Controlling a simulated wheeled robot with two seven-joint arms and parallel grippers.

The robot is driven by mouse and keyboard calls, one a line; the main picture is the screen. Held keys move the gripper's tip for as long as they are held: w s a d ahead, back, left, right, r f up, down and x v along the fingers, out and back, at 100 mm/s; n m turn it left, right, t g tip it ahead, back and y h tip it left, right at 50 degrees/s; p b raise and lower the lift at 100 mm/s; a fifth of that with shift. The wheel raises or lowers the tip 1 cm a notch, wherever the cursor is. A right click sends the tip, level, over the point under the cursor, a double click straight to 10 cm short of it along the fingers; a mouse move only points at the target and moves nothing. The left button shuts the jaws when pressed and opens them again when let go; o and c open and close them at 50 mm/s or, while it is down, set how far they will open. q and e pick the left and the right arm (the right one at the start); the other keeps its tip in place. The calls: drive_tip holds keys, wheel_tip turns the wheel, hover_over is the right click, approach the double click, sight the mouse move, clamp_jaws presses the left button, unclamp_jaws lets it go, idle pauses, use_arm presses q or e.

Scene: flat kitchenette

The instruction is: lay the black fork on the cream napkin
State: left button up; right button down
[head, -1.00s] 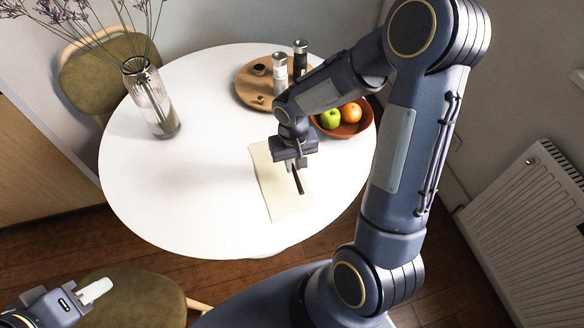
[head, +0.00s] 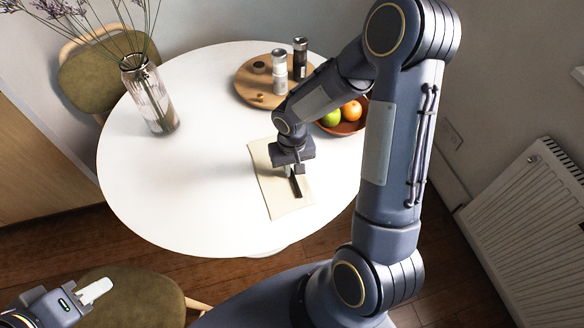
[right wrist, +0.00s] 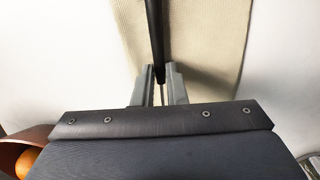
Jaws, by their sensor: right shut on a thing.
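The cream napkin (head: 283,203) lies flat on the round white table, and it fills the middle of the right wrist view (right wrist: 207,40). My right gripper (head: 292,172) is over the napkin and shut on the black fork (head: 296,187). In the right wrist view the fork's dark shaft (right wrist: 154,35) runs away from between the fingers (right wrist: 160,80), along the napkin. I cannot tell whether the fork touches the cloth. The part of the fork behind the fingers is hidden. My left gripper (head: 95,291) is at the lower left, away from the table; its jaw opening is unclear.
On the white table (head: 150,205) stand a glass vase (head: 150,95) with dried stems, a round wooden tray (head: 250,93) with shakers, and a fruit bowl (head: 345,126) close to my right arm. The table's left and front parts are clear. A chair (head: 135,295) stands in front.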

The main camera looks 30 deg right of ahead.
sight(292, 173)
drive_tip(key=shift+s+f, duration=0.1)
drive_tip(key=shift+f, duration=0.2)
drive_tip(key=c, duration=1.5)
unclamp_jaws()
drive_tip(key=shift+s+a+f, duration=0.1)
drive_tip(key=shift+s, duration=0.05)
drive_tip(key=shift+o, duration=0.2)
drive_tip(key=shift+r+p, duration=0.9)
drive_tip(key=shift+p, duration=0.1)
wheel_tip(292, 173, up, 12)
drive_tip(key=s+a+r+t+y, duration=0.2)
drive_tip(key=s+r, duration=0.2)
drive_tip(key=s, duration=0.4)
drive_tip(key=s+a+r+n+t+y, duration=0.1)
drive_tip(key=s+a+r+t, duration=0.1)
drive_tip(key=s+r, duration=0.3)
drive_tip(key=s+t, duration=0.1)
drive_tip(key=s, duration=0.2)
drive_tip(key=shift+s+r+t+y, duration=0.2)
drive_tip(key=shift+s+t+y, duration=0.1)
drive_tip(key=shift+y, duration=0.1)
